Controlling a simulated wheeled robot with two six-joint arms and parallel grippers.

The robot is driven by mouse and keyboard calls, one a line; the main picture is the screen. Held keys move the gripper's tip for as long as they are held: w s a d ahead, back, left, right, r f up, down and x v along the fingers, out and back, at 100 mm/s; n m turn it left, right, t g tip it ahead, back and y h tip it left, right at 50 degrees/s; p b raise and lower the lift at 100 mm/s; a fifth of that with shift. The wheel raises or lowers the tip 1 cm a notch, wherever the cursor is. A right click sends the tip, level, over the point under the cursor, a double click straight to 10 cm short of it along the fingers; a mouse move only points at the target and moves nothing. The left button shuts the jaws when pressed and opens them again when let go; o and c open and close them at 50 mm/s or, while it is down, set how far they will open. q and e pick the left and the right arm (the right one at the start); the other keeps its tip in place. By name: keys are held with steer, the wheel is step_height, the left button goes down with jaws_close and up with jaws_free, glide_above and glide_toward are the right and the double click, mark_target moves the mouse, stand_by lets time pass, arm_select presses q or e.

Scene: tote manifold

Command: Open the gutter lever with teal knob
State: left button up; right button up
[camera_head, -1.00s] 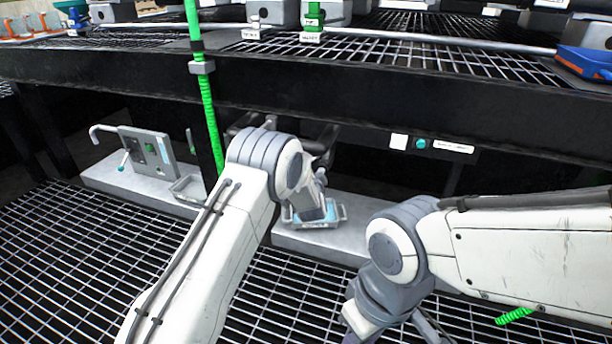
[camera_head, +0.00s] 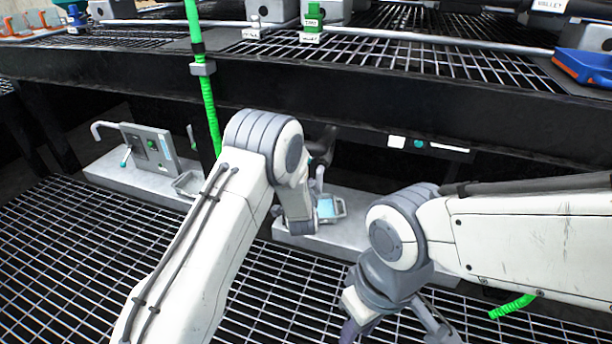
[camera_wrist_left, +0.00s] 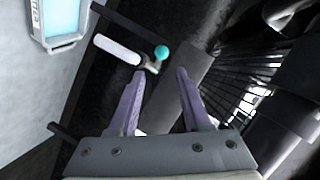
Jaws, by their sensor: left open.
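My right gripper (camera_head: 395,325) is at the bottom edge, partly cut off, well below the knob.
A pale ledge (camera_head: 350,236) carries a blue-topped tray (camera_head: 327,207) beside my left wrist. A grey panel (camera_head: 150,147) with handles stands at the left. A green hose (camera_head: 208,100) hangs at the rack front. Grating floor lies below; the dark rack beam (camera_head: 300,95) runs above.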

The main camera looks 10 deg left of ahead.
stand_by(0.5)
arm_select(q)
steer(key=p+v, duration=0.4)
steer(key=v, duration=0.6)
steer(key=shift+s+p, duration=0.3)
steer(key=shift+p, duration=0.1)
